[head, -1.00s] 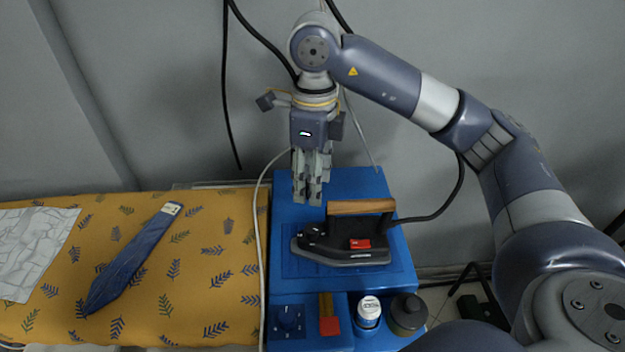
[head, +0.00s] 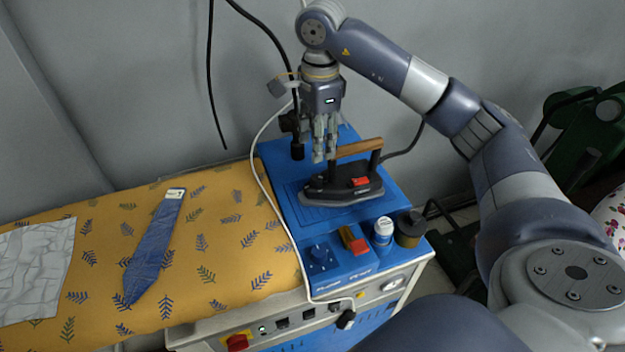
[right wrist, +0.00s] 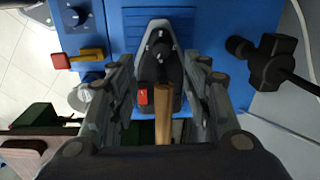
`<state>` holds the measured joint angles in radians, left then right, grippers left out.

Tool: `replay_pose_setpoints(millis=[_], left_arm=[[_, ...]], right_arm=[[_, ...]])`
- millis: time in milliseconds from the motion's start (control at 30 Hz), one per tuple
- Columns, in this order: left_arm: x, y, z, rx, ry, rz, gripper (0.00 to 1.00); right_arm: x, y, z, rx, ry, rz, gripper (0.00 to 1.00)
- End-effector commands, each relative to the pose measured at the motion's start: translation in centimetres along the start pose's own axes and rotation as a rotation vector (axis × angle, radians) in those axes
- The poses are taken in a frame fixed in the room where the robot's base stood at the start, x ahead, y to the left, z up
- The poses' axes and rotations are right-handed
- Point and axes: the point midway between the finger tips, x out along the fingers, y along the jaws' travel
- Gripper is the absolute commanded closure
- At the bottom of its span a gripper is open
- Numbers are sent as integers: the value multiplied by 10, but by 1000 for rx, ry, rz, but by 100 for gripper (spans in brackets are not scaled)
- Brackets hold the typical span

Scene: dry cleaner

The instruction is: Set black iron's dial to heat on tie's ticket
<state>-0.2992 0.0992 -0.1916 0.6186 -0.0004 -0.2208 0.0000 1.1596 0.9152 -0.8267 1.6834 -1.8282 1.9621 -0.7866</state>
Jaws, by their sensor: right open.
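The black iron (head: 343,191) sits flat on the blue station top, with a wooden handle (head: 358,148) and red switch (head: 360,182). In the right wrist view, the iron (right wrist: 176,93) points up the picture, with a small dark knob (right wrist: 158,47) near its nose; its setting is unreadable. My right gripper (head: 324,157) is open and empty above the iron, its fingers pointing down. In the right wrist view, the fingers (right wrist: 162,70) straddle the iron. The blue tie (head: 152,250) lies on the yellow cloth with a pale ticket (head: 175,194) at its narrow end; the ticket's mark is too small to read.
The blue station (head: 282,170) carries another dial (head: 320,254), a red-and-gold lever (head: 354,240), a white bottle (head: 383,231) and a dark jar (head: 410,229). A black valve-like fitting (head: 296,135) stands behind the iron. A pale cable crosses the station's left edge.

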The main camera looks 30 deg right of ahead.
Motion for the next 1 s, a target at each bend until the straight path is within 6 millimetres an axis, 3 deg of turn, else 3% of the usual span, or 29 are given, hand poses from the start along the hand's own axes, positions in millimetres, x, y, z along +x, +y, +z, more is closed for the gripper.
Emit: replay_pose_setpoints(millis=[100, 233, 367, 500, 700, 967, 1000], left_arm=[[-4, 21, -4, 2, 5, 25, 26], [-10, 33, -8, 3, 10, 40, 26], [-15, 32, -9, 2, 11, 38, 26], [-19, 17, -6, 3, 7, 22, 26], [-21, 7, -4, -1, 5, 9, 26], [-20, 13, -5, -3, 5, 16, 26], [-20, 15, -6, -3, 6, 18, 26]], right_arm=[[16, 2, 0, -1, 2, 7, 55], [41, 2, 0, 0, 1, 8, 55], [65, 2, 0, 1, 0, 6, 55], [86, 2, 0, 1, 0, 5, 55], [101, 1, 0, 0, 0, 2, 55], [103, 1, 0, 0, 0, 1, 55], [103, 1, 1, 0, 0, 1, 60]])
